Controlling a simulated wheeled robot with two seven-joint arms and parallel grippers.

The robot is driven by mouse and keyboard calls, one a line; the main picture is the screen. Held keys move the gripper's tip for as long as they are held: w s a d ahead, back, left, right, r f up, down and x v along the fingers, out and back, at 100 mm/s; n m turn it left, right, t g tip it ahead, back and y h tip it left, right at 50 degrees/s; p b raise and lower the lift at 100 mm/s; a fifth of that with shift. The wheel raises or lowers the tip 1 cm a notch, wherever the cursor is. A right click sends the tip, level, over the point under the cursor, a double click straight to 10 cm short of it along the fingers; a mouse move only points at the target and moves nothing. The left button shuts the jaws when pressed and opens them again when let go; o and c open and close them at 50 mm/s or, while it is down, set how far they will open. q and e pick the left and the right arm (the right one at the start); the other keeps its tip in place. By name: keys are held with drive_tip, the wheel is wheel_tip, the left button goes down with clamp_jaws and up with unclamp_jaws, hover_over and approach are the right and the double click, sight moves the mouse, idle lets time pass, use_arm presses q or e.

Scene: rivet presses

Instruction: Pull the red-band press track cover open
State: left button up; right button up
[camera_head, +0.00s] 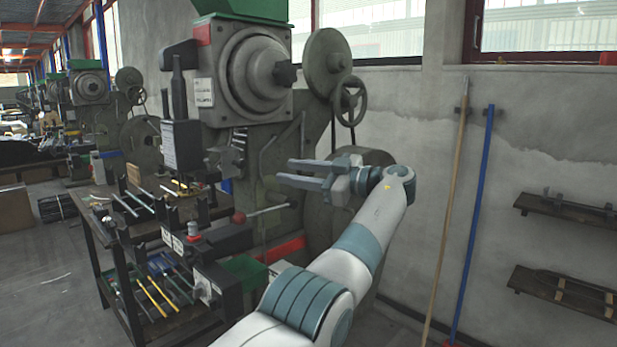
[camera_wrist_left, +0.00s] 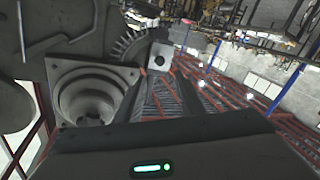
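The grey-green press (camera_head: 245,90) stands left of centre in the head view, with a red patch (camera_head: 203,34) at its upper left and a red strip (camera_head: 283,249) low on its base. I cannot clearly tell which part is the track cover. My left gripper (camera_head: 285,171) is in front of the press column, pointing left, with its two fingers apart and nothing visible between them. It appears clear of the press parts. My right gripper is not in view.
A dark tool table (camera_head: 128,312) with several rods and tools stands in front of the press at left. A red-knobbed lever (camera_head: 239,217) sticks out from the press. A wooden pole (camera_head: 446,205) and a blue pole (camera_head: 475,205) lean on the right wall, beside two shelves (camera_head: 565,207).

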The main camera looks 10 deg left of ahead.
use_arm(q)
drive_tip(key=v, duration=0.3)
drive_tip(key=shift+s+d, duration=0.15)
drive_tip(key=shift+d, duration=0.1)
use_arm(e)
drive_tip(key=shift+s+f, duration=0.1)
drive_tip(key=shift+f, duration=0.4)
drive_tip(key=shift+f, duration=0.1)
